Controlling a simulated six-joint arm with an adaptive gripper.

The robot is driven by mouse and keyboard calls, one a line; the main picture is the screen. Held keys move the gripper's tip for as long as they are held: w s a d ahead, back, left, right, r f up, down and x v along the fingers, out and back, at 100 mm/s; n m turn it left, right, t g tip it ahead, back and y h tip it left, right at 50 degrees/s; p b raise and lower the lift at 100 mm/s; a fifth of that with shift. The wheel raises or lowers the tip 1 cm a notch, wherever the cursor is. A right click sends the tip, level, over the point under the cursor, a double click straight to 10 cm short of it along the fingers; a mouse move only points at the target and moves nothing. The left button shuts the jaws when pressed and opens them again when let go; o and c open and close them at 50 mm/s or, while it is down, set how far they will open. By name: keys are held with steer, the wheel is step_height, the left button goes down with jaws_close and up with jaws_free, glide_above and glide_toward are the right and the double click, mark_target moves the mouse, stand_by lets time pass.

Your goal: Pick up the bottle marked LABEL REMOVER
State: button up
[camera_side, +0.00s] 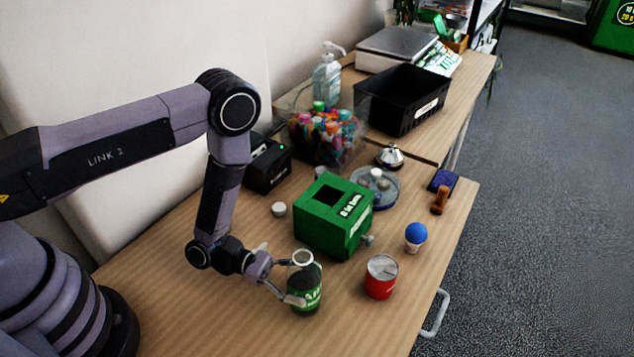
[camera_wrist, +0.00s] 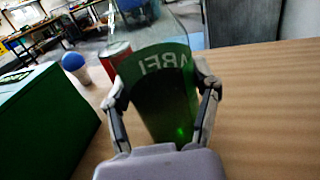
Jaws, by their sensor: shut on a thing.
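The bottle marked LABEL REMOVER (camera_side: 306,284) is dark with a green label and a pale ring at its top. It stands at the front of the table, upright or nearly so. My gripper (camera_side: 289,282) is shut on it from the left side. In the wrist view the bottle (camera_wrist: 160,85) fills the space between the two fingers of my gripper (camera_wrist: 162,95), and part of its lettering shows. I cannot tell whether its base touches the table.
A green box (camera_side: 313,230) with a top opening stands just behind the bottle. A red can (camera_side: 381,279) stands to its right, and a blue ball on a white cup (camera_side: 416,236) is farther right. A jar of colourful caps (camera_side: 325,135) and a black crate (camera_side: 385,105) are farther back.

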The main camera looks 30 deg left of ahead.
steer(key=c, duration=0.5)
steer(key=shift+o, duration=0.2)
steer(key=shift+r, duration=0.15)
